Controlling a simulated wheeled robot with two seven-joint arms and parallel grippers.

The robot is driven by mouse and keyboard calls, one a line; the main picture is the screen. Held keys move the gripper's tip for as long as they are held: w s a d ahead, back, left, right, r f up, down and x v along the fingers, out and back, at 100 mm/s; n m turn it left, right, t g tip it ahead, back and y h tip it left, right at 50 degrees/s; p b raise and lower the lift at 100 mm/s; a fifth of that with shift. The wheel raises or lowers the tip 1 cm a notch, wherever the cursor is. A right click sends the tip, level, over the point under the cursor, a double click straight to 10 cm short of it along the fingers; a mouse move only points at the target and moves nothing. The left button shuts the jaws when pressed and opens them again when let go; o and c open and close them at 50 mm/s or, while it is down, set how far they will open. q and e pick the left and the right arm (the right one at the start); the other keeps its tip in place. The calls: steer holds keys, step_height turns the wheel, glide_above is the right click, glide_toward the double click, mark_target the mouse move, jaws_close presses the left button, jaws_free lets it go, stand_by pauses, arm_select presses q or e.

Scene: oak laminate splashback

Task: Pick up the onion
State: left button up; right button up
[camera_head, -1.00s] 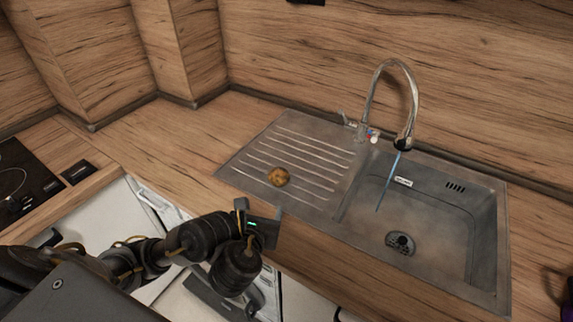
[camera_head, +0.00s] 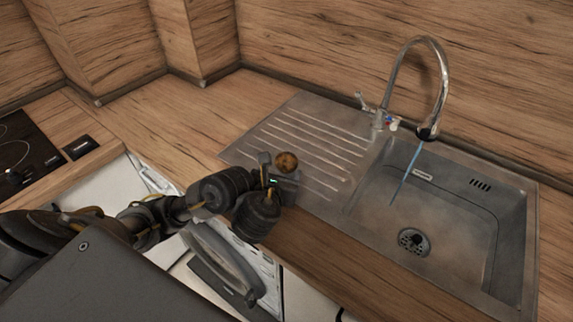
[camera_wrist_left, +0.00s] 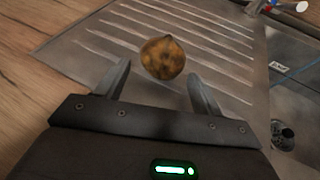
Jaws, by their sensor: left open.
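The onion (camera_head: 286,161) is a small round golden-brown ball on the ribbed drainboard of the steel sink. It also shows in the left wrist view (camera_wrist_left: 162,58), just beyond and between the two fingertips. My left gripper (camera_head: 277,165) is at the near edge of the drainboard, close to the onion. In the left wrist view its fingers (camera_wrist_left: 159,80) are spread apart with nothing held between them. In the head view the gripper's fingers are partly hidden. My right gripper is not in view.
The steel drainboard (camera_head: 322,138) joins a sink basin (camera_head: 455,215) at the right. A curved tap (camera_head: 440,85) stands behind, with water-like blue streaming down. A black hob (camera_head: 22,150) is at the left. An appliance with its door open (camera_head: 222,258) is below the counter.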

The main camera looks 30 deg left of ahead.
mark_target(284, 165)
arm_select(q)
steer(key=shift+r+b+x, duration=0.15)
steer(key=shift+b+x, duration=0.2)
steer(key=shift+x, duration=0.95)
steer(key=shift+r+b+x, duration=0.1)
steer(key=shift+b+x, duration=0.25)
steer(key=shift+x, duration=0.95)
steer(key=shift+w+d, duration=0.15)
steer(key=c, duration=0.8)
steer(key=shift+r, duration=0.1)
